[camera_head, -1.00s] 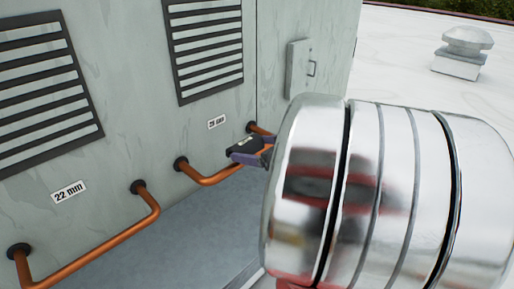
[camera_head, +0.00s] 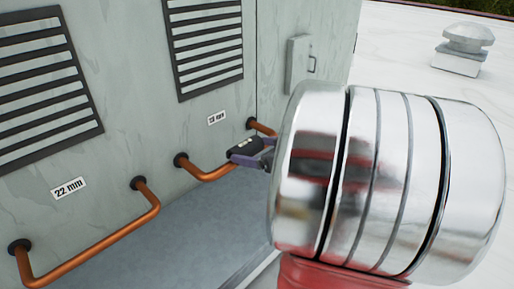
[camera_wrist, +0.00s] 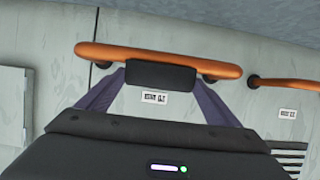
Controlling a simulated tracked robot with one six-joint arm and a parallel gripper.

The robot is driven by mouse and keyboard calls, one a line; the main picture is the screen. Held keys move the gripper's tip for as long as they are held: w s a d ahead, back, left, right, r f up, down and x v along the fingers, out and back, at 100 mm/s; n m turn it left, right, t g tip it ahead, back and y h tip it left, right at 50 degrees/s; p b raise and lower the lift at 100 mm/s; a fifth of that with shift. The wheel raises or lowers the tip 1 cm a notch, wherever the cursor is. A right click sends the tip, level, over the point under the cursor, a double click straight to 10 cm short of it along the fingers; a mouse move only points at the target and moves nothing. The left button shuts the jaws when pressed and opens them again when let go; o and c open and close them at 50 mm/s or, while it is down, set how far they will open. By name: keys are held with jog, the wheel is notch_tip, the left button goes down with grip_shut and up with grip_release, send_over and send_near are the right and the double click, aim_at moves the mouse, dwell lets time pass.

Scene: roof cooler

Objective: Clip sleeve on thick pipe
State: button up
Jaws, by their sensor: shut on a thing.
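My gripper (camera_wrist: 162,98) has two purple fingers, shut on a dark sleeve (camera_wrist: 160,76). In the wrist view the sleeve lies across the middle of a copper pipe (camera_wrist: 110,51) and covers part of it. I cannot tell whether it is seated around the pipe or only in front of it. In the head view the sleeve (camera_head: 246,146) and the gripper (camera_head: 245,160) are at the farther copper pipe (camera_head: 205,174), below a small label (camera_head: 217,118) that seems to read 28 mm. My arm hides part of that area.
A nearer copper pipe (camera_head: 90,260) has a 22 mm label (camera_head: 69,187) above it. Both pipes leave a grey-green wall with louvre vents (camera_head: 207,47) and a small hatch (camera_head: 301,64). A grey ledge (camera_head: 190,225) lies below. A roof vent (camera_head: 463,50) stands far right.

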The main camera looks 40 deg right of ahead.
jog(key=shift+s+f, duration=0.1)
jog(key=shift+f, duration=1.15)
jog(key=o, duration=1)
jog(key=shift+a+f, duration=0.1)
jog(key=shift+s, duration=0.1)
jog(key=v, duration=1.4)
jog(key=shift+d+r, duration=0.2)
jog(key=shift+r, duration=0.15)
jog(key=shift+w, duration=0.3)
